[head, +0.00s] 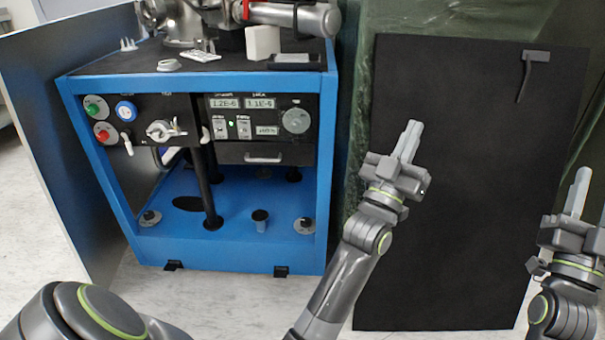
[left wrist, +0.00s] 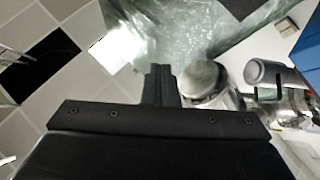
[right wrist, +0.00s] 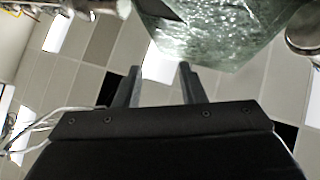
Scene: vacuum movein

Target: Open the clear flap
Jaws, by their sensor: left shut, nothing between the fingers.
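The clear flap (head: 455,15) looks like greenish, crinkled see-through plastic in the head view, hanging behind and above a black panel. It also shows in the left wrist view (left wrist: 165,35) and the right wrist view (right wrist: 225,40). My left gripper (head: 412,132) is shut and empty, pointing up in front of the black panel's left part. Its closed fingers show in the left wrist view (left wrist: 159,72). My right gripper (head: 580,180) points up at the right edge of the head view. Its fingers are apart in the right wrist view (right wrist: 160,72), with nothing between them. Neither gripper appears to touch the flap.
A blue-framed cart (head: 230,255) with gauges, knobs and switches stands at left, with metal equipment on top. A grey side panel (head: 55,120) stands at its left. Pale floor lies in front.

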